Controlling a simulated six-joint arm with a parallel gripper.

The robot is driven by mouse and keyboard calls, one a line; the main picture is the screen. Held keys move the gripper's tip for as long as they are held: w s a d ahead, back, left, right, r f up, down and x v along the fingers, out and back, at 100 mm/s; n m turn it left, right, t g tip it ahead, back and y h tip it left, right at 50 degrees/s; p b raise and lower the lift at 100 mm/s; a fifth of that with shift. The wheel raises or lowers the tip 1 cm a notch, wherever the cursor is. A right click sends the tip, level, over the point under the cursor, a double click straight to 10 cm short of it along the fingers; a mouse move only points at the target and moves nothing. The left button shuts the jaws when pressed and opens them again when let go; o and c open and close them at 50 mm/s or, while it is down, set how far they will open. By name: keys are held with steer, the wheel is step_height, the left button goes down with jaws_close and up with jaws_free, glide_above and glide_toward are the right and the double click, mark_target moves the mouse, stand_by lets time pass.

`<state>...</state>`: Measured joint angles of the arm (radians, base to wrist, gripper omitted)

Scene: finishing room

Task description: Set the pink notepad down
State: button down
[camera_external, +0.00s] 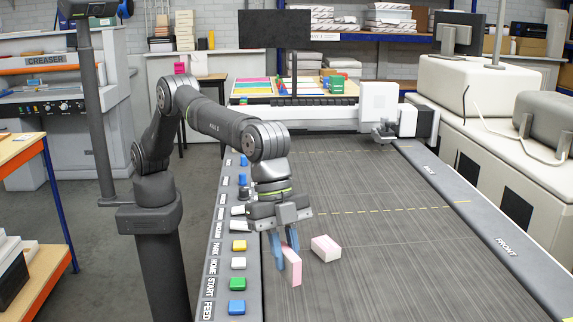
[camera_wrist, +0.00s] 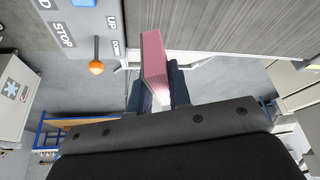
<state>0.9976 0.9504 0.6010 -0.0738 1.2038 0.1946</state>
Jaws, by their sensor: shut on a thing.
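My gripper (camera_external: 287,256) points down over the near left part of the grey cutting table. Its blue-grey fingers are shut on a pink notepad (camera_external: 293,268), which stands on edge between them and reaches below the fingertips. In the wrist view the pink notepad (camera_wrist: 155,55) sticks out from between the dark fingers, with a pale edge near the gripper. I cannot tell whether its lower edge touches the table. A second block, pink and white (camera_external: 326,248), lies on the table just right of the gripper.
The table bed (camera_external: 400,265) is clear to the right and behind. A control strip with coloured buttons (camera_external: 237,284) runs along its left edge, close to the gripper. A dark rail (camera_external: 480,225) borders the right side. A black screen (camera_external: 274,29) stands at the back.

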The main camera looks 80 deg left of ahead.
steer(key=w+a+r+n+t, duration=0.15)
steer(key=w+a, duration=0.25)
steer(key=a, duration=1.2)
steer(key=s+a+f+n, duration=0.1)
steer(key=s+a+n, duration=0.15)
steer(key=a, duration=1.65)
steer(key=shift+n+y, duration=0.3)
steer(key=shift+y, duration=0.1)
steer(key=w+a+f, duration=0.2)
steer(key=w, duration=0.1)
steer(key=w+a+f, duration=0.2)
steer(key=w, duration=0.1)
steer(key=w+a+f, duration=0.2)
steer(key=w, duration=0.1)
steer(key=shift+a+f, duration=0.15)
steer(key=shift+f, duration=0.25)
steer(key=shift+w+a+f, duration=0.2)
steer(key=shift+w+f, duration=0.15)
steer(key=shift+f, duration=1.85)
steer(key=shift+f, duration=0.2)
steer(key=c, duration=1.3)
jaws_free()
steer(key=shift+c, duration=0.2)
